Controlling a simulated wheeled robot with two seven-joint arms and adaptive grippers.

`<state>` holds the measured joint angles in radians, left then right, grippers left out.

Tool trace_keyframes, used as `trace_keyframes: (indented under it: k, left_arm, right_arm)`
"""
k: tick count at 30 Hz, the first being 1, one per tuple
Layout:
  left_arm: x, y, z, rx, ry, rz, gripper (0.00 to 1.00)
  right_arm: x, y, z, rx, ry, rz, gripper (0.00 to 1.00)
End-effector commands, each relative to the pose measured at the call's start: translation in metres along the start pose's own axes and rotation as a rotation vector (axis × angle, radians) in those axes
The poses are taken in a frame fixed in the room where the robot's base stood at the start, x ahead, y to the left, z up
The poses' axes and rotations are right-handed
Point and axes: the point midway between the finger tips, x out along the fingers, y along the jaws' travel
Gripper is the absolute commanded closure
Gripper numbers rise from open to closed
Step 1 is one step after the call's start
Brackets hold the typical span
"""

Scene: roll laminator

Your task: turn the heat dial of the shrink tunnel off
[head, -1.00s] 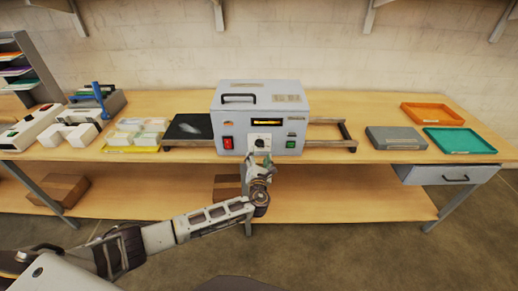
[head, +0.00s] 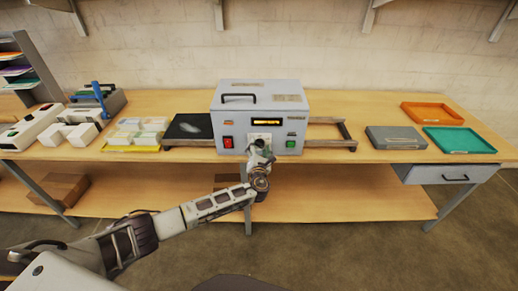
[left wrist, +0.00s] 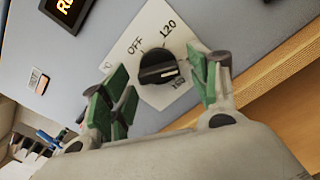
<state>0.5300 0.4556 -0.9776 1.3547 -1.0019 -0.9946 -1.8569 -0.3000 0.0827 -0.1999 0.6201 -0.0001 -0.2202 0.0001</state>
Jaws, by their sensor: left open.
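The shrink tunnel (head: 262,100) is a light grey box with a top handle on the wooden bench. Its heat dial (left wrist: 158,66) is a black knob on a white plate (left wrist: 128,50) marked OFF, 120 and a further number partly covered. The knob's pale mark points to the right in the left wrist view, away from OFF. My left gripper (left wrist: 160,88) is open, with its green-padded fingers on either side of the knob, and no clear contact shows. In the head view my left gripper (head: 261,152) covers most of the dial. My right gripper is not in view.
A red switch (head: 228,142) and a green switch (head: 291,144) flank the dial. A conveyor frame (head: 345,135) runs out both sides. A grey box (head: 396,138) and orange (head: 433,103) and teal (head: 460,150) trays lie right. White packs (head: 138,126) lie left.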

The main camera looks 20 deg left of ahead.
Motion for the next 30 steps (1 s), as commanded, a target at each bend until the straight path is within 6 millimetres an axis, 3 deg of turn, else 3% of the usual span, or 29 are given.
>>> trace_keyframes:
  k: [2,12,23,30]
  left_arm:
    - [0.0,0.0,0.0,0.0,0.0,0.0,0.41]
    - [0.0,0.0,0.0,0.0,0.0,0.0,0.84]
    - [-0.001,-0.001,-0.001,-0.038,0.0,-0.001,0.85]
    - [-0.001,-0.002,-0.001,-0.151,0.001,0.0,0.85]
  right_arm:
    - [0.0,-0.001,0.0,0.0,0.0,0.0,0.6]
    - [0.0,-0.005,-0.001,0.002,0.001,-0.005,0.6]
    - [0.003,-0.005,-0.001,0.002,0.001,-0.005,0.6]
    - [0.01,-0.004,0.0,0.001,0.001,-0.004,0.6]
